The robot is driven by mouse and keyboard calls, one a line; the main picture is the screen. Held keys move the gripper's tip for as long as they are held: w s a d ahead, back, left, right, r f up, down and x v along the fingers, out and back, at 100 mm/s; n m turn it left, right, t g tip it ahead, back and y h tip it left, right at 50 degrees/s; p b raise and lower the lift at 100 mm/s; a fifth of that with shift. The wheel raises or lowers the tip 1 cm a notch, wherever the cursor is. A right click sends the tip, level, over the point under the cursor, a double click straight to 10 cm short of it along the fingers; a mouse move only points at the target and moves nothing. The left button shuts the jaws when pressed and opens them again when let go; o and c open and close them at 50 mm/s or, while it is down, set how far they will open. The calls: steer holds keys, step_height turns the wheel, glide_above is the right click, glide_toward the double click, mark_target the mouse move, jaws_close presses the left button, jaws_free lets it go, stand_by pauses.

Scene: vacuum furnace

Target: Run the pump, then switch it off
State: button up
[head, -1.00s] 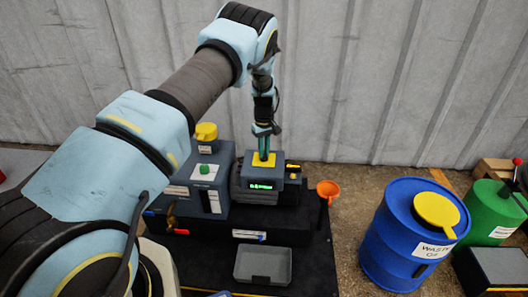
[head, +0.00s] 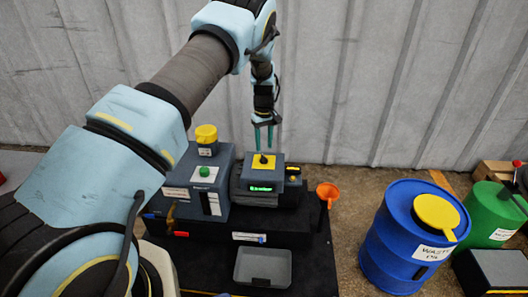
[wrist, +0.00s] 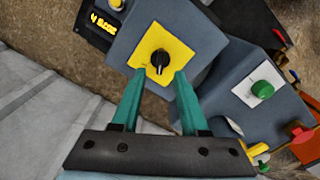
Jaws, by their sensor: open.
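A black rotary knob (head: 263,160) sits on a yellow plate on top of a grey unit (head: 278,171). A green-lit display (head: 262,188) is on the unit's front; its text is too small to read. My gripper (head: 264,147) is open and empty, pointing down just above the knob and apart from it. In the wrist view the knob (wrist: 160,60) and its yellow plate (wrist: 182,52) show beyond and between my open fingertips (wrist: 160,74). The knob's setting cannot be told for sure.
Left of the unit stands a grey box with a green button (head: 204,171) and a yellow cap (head: 206,132). An orange funnel (head: 328,190) is right. A grey tray (head: 262,267) lies in front. A blue waste drum (head: 395,235) and a green can (head: 490,207) stand further right.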

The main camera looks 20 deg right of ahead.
mark_target(264, 156)
step_height(264, 156, up, 6)
stand_by(0.5)
